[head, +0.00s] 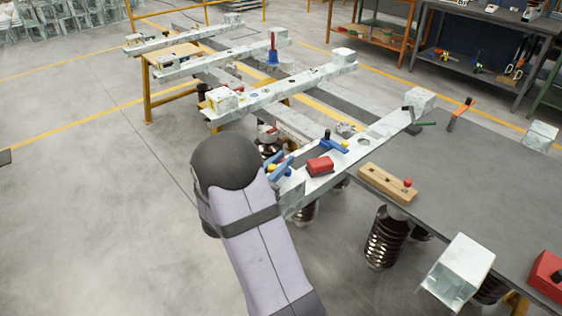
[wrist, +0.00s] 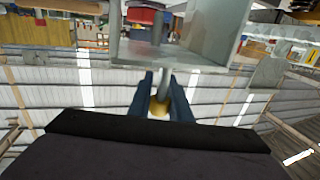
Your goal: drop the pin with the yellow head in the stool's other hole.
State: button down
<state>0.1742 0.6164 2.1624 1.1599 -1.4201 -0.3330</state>
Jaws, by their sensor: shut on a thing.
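My gripper (head: 277,166) has blue fingers and is at the near end of the pale steel beam (head: 375,137) in the head view. In the wrist view its fingers (wrist: 162,105) are shut on the yellow head of the pin (wrist: 159,108). The pin's grey shank runs from the head up to the edge of a grey steel plate with side walls (wrist: 205,63). I cannot tell whether its tip is in a hole. I cannot clearly make out the stool or its holes; my arm covers part of that area in the head view.
A red block (head: 320,165) and a blue clamp (head: 334,146) are on the beam near my gripper. A wooden block with a red-headed pin (head: 376,182) lies on the dark table (head: 470,195). Ribbed brown insulators (head: 384,242) stand below. Open floor is at the left.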

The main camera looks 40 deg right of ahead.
jog(key=shift+f+b, duration=0.75)
jog(key=shift+f, duration=0.3)
jog(key=c, duration=1.6)
grip_release()
jog(key=shift+o, duration=0.2)
jog(key=shift+f, duration=0.1)
jog(key=shift+s, duration=0.1)
jog(key=shift+a+f, duration=0.1)
jog(key=v, duration=0.5)
jog(key=shift+a+b, duration=0.3)
jog(key=shift+a, duration=0.15)
jog(key=shift+s+a+r, duration=0.15)
jog(key=shift+a+r, duration=0.15)
jog(key=shift+a, duration=0.3)
